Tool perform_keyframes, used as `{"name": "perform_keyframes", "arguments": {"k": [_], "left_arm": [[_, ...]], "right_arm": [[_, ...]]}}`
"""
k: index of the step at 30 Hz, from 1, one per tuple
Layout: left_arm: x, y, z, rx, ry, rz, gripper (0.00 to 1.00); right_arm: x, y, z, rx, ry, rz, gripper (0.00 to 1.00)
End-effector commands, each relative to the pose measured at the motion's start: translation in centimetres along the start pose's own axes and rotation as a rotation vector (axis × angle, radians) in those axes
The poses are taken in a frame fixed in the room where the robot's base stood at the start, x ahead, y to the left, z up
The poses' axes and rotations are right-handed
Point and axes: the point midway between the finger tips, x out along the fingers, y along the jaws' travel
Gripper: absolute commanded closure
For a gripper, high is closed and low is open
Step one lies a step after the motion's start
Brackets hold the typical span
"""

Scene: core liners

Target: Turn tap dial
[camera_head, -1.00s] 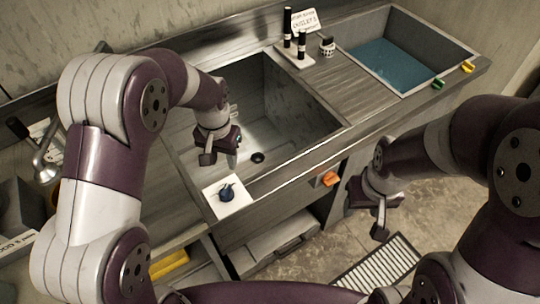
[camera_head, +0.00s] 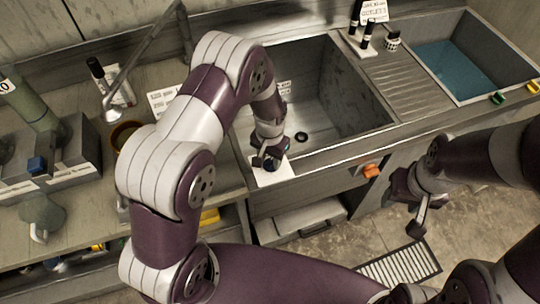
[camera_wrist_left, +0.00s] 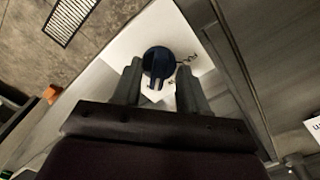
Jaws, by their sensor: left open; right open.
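The tap dial (camera_wrist_left: 158,62) is a round dark blue knob with a raised grip. It sits on a white plate (camera_head: 285,171) at the front left corner of the sink. In the head view my left gripper (camera_head: 268,162) is right over the plate and hides most or all of the dial. In the left wrist view my open left gripper (camera_wrist_left: 160,78) has one finger on each side of the dial; I cannot tell if they touch it. My right gripper (camera_head: 414,210) is open and empty, in front of the counter on the right.
The empty sink (camera_head: 345,105) lies behind the plate. A basin of blue water (camera_head: 455,68) is at the far right. An orange handle (camera_head: 371,171) is on the counter front. A grey mug (camera_head: 42,215) and a tall metal tap (camera_head: 135,68) stand on the left.

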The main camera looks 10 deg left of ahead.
Motion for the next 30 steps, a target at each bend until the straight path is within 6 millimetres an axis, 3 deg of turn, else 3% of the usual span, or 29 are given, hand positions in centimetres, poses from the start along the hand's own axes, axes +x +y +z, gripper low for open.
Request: {"name": "perform_keyframes", "arguments": {"k": [1, 4, 17, 30], "left_arm": [[-0.01, 0.01, -0.01, 0.000, 0.000, 0.000, 0.67], [-0.02, 0.01, -0.01, 0.000, 0.000, 0.000, 1.00], [-0.05, 0.00, -0.02, -0.046, 0.000, 0.000, 1.00], [-0.08, -0.01, -0.04, -0.385, 0.000, 0.000, 1.00]], "right_arm": [[0.02, 0.00, 0.00, 0.000, 0.000, 0.000, 0.50], [0.02, 0.01, 0.00, 0.000, 0.000, 0.000, 0.50], [0.09, 0.00, 0.00, 0.000, 0.000, 0.000, 0.50], [0.53, 0.00, 0.06, 0.000, 0.000, 0.000, 0.50]]}}
